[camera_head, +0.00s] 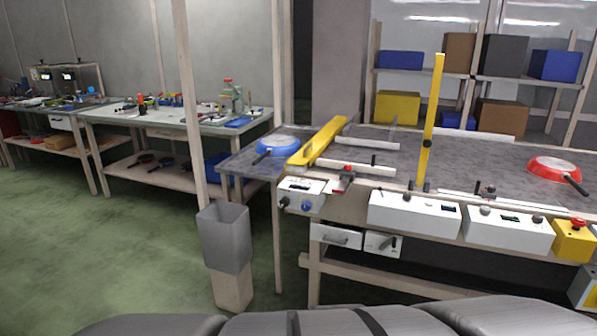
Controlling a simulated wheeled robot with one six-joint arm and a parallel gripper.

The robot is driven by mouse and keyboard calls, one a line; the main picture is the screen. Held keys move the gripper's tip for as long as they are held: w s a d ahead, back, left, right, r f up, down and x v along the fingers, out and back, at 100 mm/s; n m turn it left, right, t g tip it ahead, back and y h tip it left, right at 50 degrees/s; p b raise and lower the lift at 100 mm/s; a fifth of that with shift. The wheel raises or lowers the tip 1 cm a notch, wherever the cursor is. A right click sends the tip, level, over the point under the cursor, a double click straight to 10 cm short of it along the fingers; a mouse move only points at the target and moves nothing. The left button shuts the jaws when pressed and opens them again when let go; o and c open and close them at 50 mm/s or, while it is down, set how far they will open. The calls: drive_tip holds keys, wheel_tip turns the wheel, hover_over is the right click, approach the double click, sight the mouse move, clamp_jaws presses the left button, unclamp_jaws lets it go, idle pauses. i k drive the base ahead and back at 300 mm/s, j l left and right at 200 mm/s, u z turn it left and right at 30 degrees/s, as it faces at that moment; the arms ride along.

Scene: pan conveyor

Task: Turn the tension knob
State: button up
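I cannot tell which knob is the tension knob; no label is readable. A white control box (301,187) at the left front corner of the conveyor table carries a blue knob (307,206) and a dark knob (284,202). Two more white boxes with small dark displays, a middle one (413,215) and a right one (508,235), sit along the front edge, each with small dark knobs. My gripper is not in view; only grey parts of my own body show along the bottom edge.
The conveyor table (465,160) bears a blue pan (277,144), a red pan (553,165), a yellow beam (318,143) and an upright yellow bar (430,120). A yellow box with a red button (576,240) is at right. A grey bin (224,240) stands front left; green floor beyond is clear.

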sight(285, 201)
drive_tip(key=i+l+u, duration=0.5)
drive_tip(key=i+l, duration=0.25)
drive_tip(key=l, duration=0.1)
